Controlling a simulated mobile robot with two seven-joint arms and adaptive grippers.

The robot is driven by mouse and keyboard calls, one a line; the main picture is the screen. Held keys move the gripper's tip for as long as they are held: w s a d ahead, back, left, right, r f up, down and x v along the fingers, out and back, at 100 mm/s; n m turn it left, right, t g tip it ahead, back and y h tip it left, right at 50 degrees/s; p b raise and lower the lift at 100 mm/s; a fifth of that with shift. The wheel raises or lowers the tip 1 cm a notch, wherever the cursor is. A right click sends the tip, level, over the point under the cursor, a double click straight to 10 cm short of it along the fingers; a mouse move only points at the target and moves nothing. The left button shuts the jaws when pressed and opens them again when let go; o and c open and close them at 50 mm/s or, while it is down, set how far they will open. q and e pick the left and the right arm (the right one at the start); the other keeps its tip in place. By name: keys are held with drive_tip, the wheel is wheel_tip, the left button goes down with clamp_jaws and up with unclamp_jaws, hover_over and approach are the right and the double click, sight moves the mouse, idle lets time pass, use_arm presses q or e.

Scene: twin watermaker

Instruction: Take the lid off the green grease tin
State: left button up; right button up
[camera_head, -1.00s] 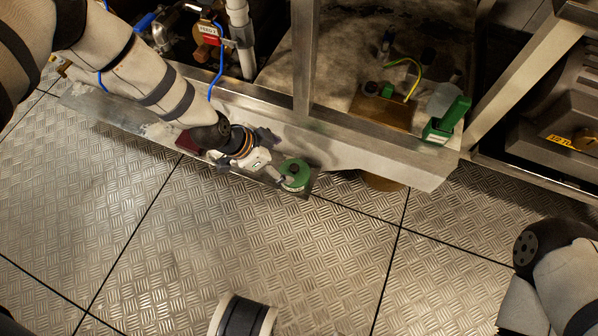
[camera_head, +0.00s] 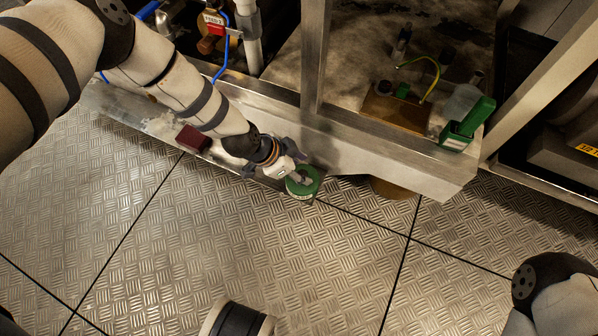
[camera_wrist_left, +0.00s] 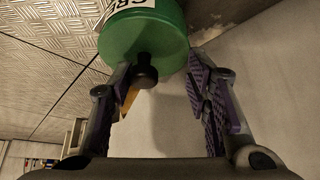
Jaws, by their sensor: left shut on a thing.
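The green grease tin (camera_head: 309,189) stands on a narrow metal ledge in the head view. My right gripper is out of view.
A dark red block (camera_head: 193,138) lies on the ledge behind my left gripper. A metal frame post (camera_head: 315,55) rises behind the tin. A green box (camera_head: 467,125) and a yellow-green cable (camera_head: 432,75) are at the right on the platform. The patterned floor in front is clear.

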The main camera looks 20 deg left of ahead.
use_arm(q)
drive_tip(key=shift+s+f, duration=0.1)
drive_tip(key=shift+s, duration=0.15)
wheel_tip(320, 180, up, 4)
drive_tip(key=shift+w+f+p, duration=0.15)
drive_tip(key=shift+f+p, duration=0.05)
drive_tip(key=shift+p, duration=0.65)
drive_tip(key=s+a+r+p, duration=0.3)
drive_tip(key=s+r+p, duration=0.4)
drive_tip(key=s, duration=0.6)
wheel_tip(320, 180, up, 2)
drive_tip(key=shift+s+r, duration=0.2)
drive_tip(key=shift+s, duration=0.15)
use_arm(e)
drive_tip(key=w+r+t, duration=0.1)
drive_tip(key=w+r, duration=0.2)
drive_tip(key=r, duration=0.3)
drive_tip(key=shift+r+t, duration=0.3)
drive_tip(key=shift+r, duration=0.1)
